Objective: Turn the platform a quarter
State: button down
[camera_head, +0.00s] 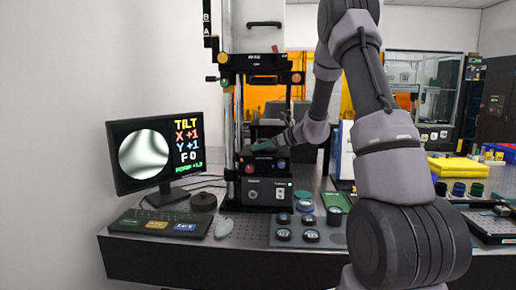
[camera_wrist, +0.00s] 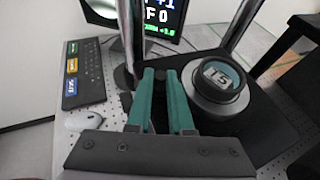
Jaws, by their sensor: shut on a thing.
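The interferometer (camera_head: 266,194) stands on the bench, a tall dark frame with posts and colored knobs. My gripper (camera_head: 260,147) reaches into it from the right, at its stage. In the wrist view my gripper (camera_wrist: 160,75) has its teal fingers closed on a small dark part, mostly hidden between the tips. I take this part to be a handle of the platform. Right beside the fingers, a round metal-rimmed piece with a teal top marked "15" (camera_wrist: 217,75) sits on a dark base, likely the platform. The platform's turn angle cannot be read.
A monitor (camera_head: 154,152) at left shows a fringe pattern, TILT X +1, Y +1, F 0. A keypad (camera_head: 160,224) and a grey mouse (camera_head: 223,228) lie before it. Several round pieces (camera_head: 308,220) stand front right of the interferometer. Metal posts rise close to my gripper.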

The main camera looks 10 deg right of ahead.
jog(key=c, duration=1.1)
grip_release()
jog(key=v, duration=1.1)
